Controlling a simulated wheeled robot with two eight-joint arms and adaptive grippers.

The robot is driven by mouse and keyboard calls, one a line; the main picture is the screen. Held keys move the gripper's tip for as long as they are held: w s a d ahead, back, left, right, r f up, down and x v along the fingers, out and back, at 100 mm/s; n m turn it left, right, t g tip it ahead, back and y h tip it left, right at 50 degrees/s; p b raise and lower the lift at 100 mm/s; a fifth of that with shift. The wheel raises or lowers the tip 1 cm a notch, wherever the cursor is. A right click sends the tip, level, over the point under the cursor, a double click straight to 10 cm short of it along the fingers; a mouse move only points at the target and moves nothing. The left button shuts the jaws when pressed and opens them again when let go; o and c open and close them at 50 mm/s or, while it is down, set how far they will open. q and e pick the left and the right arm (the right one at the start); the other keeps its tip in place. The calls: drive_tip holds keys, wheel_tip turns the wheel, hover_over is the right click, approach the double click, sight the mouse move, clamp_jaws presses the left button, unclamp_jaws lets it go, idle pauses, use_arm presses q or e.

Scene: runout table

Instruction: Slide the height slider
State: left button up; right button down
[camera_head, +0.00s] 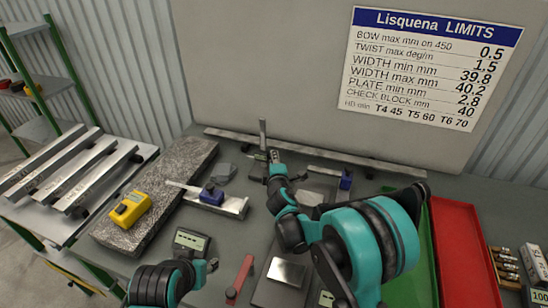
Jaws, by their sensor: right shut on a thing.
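A height gauge stands at the back middle of the table, and its upright grey post (263,130) rises above the surface. A small dark slider (261,157) is low on this post. My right gripper (271,160) is at the post and shut on the slider. The slider is partly covered by the gripper, so its exact grip is hard to see. My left gripper (212,266) is low at the front left, by a small display unit (192,240) and away from the gauge. Its fingers are too small to read.
A granite slab (185,165) carries a yellow instrument (129,209). Metal fixtures with blue parts (211,195) lie nearby. A red clamp-like bar (240,278) lies in front. A red tray (458,235) and green tray (414,285) are right. A long metal bar (320,151) runs behind.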

drive_tip(key=c, duration=1.4)
unclamp_jaws()
drive_tip(key=v, duration=1.2)
